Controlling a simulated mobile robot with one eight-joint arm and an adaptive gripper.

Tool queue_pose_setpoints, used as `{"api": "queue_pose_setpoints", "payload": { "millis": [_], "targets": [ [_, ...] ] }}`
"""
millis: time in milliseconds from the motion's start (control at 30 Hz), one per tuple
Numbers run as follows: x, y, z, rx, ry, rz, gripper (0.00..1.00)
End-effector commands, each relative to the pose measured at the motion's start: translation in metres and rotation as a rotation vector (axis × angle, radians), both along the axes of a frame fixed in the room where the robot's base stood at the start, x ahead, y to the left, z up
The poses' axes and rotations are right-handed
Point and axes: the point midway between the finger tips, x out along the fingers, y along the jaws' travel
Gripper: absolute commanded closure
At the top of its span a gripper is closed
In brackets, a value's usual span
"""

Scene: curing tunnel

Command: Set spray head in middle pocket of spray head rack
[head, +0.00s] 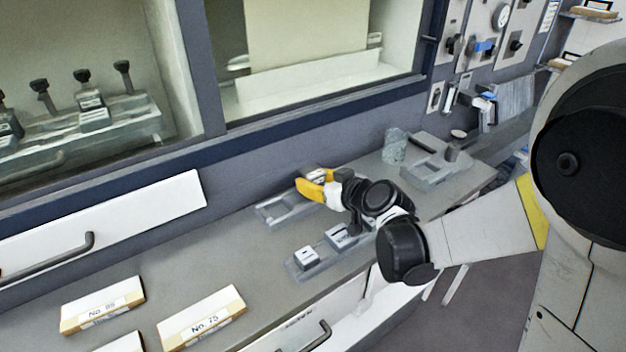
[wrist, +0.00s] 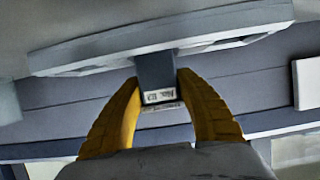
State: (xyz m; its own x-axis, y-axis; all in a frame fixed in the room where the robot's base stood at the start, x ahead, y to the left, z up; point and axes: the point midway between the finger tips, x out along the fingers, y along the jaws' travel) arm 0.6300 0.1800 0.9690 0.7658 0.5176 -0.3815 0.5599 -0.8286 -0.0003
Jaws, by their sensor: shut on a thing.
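My gripper (head: 312,182) has yellow fingers and is shut on a small grey block, the spray head (head: 317,174), at the right part of the back rack. In the wrist view, the yellow fingertips of my gripper (wrist: 158,98) hold the dark spray head (wrist: 155,75), which has a pale label on its end. A long light grey rack (head: 265,216) lies below on the counter; the gripper hides part of it. In the wrist view the rack (wrist: 100,47) spans the top, with the spray head in front of its middle. Contact between them cannot be told.
A front rack (head: 292,270) holds white-topped grey blocks (head: 307,257). A mottled cup (head: 395,146) and a grey tray (head: 425,177) stand farther right. Boxes labelled No. 15 (head: 202,318) and another number (head: 102,304) lie at the left. Counter between them and the racks is clear.

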Motion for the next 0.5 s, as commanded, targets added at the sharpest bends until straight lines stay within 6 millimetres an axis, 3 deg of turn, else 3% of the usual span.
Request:
{"api": "queue_pose_setpoints", "payload": {
  "millis": [100, 133, 200, 500],
  "targets": [
    [0.0001, -0.0001, -0.0023, 0.000, 0.000, 0.000, 1.00],
    [0.0001, 0.0000, -0.0017, 0.000, 0.000, 0.000, 0.52],
    [0.0001, 0.0000, -0.0014, 0.000, 0.000, 0.000, 0.37],
    [-0.0010, -0.0007, -0.0013, 0.000, 0.000, 0.000, 0.37]
  ]
}}
